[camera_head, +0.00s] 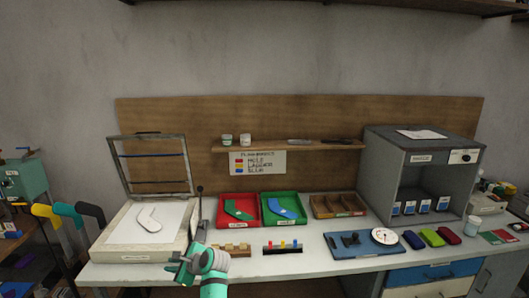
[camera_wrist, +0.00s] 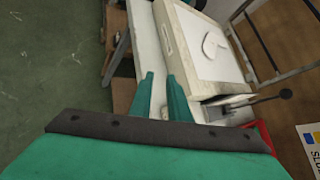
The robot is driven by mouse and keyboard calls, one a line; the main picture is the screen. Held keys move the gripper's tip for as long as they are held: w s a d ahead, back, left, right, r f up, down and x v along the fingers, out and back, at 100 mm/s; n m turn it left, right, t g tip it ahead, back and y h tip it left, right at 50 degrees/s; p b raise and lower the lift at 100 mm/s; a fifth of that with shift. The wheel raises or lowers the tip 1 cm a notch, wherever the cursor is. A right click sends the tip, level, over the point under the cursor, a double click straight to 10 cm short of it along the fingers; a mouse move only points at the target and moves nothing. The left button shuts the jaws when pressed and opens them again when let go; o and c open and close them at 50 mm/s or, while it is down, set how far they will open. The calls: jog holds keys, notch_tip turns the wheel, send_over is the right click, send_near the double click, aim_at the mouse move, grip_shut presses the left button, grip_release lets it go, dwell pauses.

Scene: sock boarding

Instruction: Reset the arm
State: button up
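My gripper (camera_head: 181,268) is at the bench's front edge, in front of the right corner of the sock press (camera_head: 112,243). In the wrist view its two teal fingers (camera_wrist: 161,78) stand apart with nothing visible between them. The press's framed lid (camera_head: 151,164) is raised. A flat white foot-shaped form (camera_head: 149,219) lies on the press's pale top, and it also shows in the wrist view (camera_wrist: 214,46). My gripper is clear of the form.
Red (camera_head: 229,225) and green (camera_head: 268,222) trays hold foot-shaped pieces. A black-knobbed lever (camera_head: 199,205) rises beside the press. Coloured forms (camera_head: 66,212) stand at left.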

jog(key=s+d+f+n+t+h, duration=0.15)
jog(key=s+d+f, duration=0.25)
jog(key=d+f, duration=0.5)
jog(key=s+d+f+n+t+h, duration=0.1)
jog(key=s+d+f+t+h, duration=0.15)
jog(key=s+d+f, duration=0.55)
jog(key=s+d+f+n+t+h, duration=0.1)
jog(key=s+d+f+n+h, duration=0.25)
jog(key=s+d+f, duration=0.75)
jog(key=s+d+r+n+t+h, duration=0.1)
jog(key=s+d+r+n, duration=0.15)
jog(key=s, duration=0.85)
jog(key=s+d+r+n+t+h, duration=0.1)
jog(key=s+d+r+n, duration=0.15)
jog(key=s, duration=0.85)
jog(key=s+r+n+t, duration=0.2)
jog(key=s+r+n, duration=0.5)
jog(key=s+r, duration=0.8)
jog(key=shift+a+r+h, duration=0.2)
jog(key=shift+r+h, duration=0.15)
jog(key=shift+r, duration=0.55)
